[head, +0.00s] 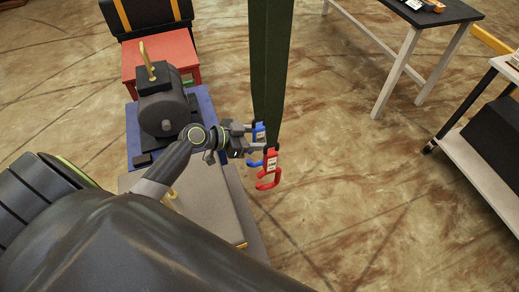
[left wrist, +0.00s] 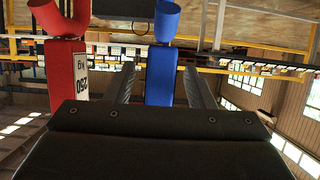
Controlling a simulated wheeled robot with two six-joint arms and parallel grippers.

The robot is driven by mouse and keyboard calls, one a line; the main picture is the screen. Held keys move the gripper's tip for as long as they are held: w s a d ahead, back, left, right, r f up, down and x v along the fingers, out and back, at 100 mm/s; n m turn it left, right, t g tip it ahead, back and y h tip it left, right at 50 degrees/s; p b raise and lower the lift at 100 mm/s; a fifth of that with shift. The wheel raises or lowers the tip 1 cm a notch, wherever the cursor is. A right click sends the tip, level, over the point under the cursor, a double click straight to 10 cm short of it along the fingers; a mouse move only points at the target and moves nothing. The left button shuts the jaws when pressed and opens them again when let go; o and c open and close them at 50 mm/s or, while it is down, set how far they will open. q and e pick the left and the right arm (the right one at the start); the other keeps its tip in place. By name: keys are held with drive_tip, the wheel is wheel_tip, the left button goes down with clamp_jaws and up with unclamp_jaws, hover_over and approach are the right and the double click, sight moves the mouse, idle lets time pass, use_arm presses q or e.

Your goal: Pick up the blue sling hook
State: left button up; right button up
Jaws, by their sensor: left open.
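The blue sling hook (head: 259,130) hangs at the lower end of a dark green strap, partly hidden behind my left gripper and the red hook. My left gripper (head: 250,140) is open beside it. In the left wrist view the blue hook's body (left wrist: 160,75) shows between the two fingers of my left gripper (left wrist: 160,82), its curved end toward the top of the picture. I cannot tell whether either finger touches it. A red sling hook (head: 270,163) with a white label hangs close by. It also shows left of the fingers in the left wrist view (left wrist: 62,72).
Two long green straps (head: 268,60) hang from above. A dark motor-like machine (head: 164,108) with a yellow eye stands on a blue base left of my gripper, with a red stand (head: 158,55) behind. A dark-topped table (head: 440,14) stands back right.

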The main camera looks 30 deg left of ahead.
use_arm(q)
drive_tip(key=shift+w+d+f, duration=0.15)
drive_tip(key=shift+w+d, duration=0.05)
drive_tip(key=c, duration=1)
clamp_jaws()
drive_tip(key=shift+r, duration=0.2)
